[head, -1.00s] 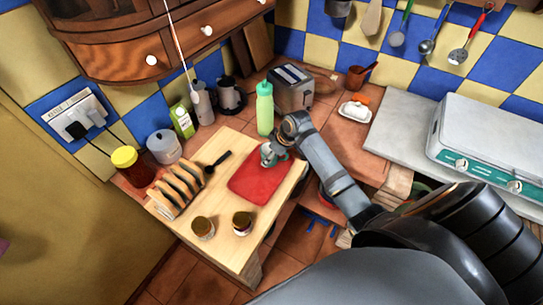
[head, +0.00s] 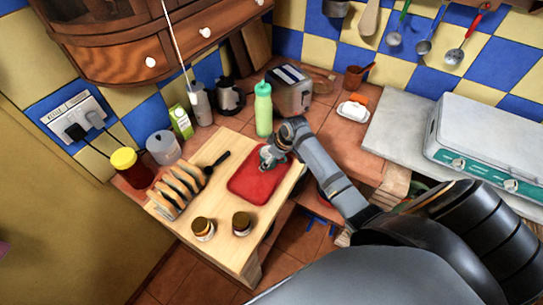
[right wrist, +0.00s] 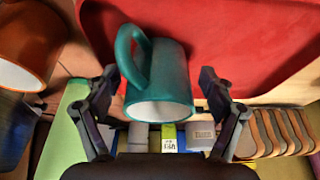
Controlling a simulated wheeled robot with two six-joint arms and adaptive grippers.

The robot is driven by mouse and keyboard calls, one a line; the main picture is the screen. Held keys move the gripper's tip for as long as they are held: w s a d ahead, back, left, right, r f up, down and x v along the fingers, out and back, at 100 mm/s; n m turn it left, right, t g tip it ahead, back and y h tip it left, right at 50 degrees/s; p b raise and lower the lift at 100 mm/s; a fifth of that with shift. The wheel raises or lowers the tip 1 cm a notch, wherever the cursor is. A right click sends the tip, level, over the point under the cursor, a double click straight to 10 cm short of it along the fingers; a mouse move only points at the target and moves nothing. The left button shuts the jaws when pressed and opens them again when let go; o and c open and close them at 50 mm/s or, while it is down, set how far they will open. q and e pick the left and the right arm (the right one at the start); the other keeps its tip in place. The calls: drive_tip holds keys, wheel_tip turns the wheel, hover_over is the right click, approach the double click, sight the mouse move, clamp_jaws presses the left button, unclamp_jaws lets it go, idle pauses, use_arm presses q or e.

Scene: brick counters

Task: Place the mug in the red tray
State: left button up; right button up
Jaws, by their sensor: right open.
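The teal mug (right wrist: 160,80) with a pale inside stands in the red tray (right wrist: 240,40) in the right wrist view, which is upside down. Its handle is towards the picture's left. My right gripper (right wrist: 159,76) is open, with one finger on each side of the mug and gaps beside it. In the head view the right gripper (head: 270,160) is low over the red tray (head: 255,187), at its far end. Only a little of the mug shows there, mostly hidden by the gripper. My left gripper is not in view.
The tray lies on a wooden board (head: 228,255) with a bread rack (head: 178,195) and two small jars (head: 203,229) (head: 241,224). A green bottle (head: 264,112) and a toaster (head: 291,93) stand behind the tray. A butter dish (head: 353,111) is farther right.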

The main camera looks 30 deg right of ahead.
drive_tip(key=b+v, duration=0.1)
drive_tip(key=v, duration=1.1)
drive_tip(key=s+a+f+m+h, duration=0.1)
drive_tip(key=s+a+f+m, duration=0.15)
drive_tip(key=s, duration=0.65)
drive_tip(key=s+a+f+m+h, duration=0.2)
drive_tip(key=s+a+f, duration=0.15)
drive_tip(key=s, duration=0.55)
drive_tip(key=s+d+f+g+b, duration=0.1)
drive_tip(key=s+d+f, duration=0.1)
drive_tip(key=f, duration=1.3)
drive_tip(key=s+d+f+g+b, duration=0.1)
drive_tip(key=s+d+f, duration=0.1)
drive_tip(key=f, duration=1.3)
drive_tip(key=s+f+m, duration=0.1)
drive_tip(key=s+f, duration=1.4)
drive_tip(key=s, duration=0.2)
drive_tip(key=shift+d+g, duration=0.3)
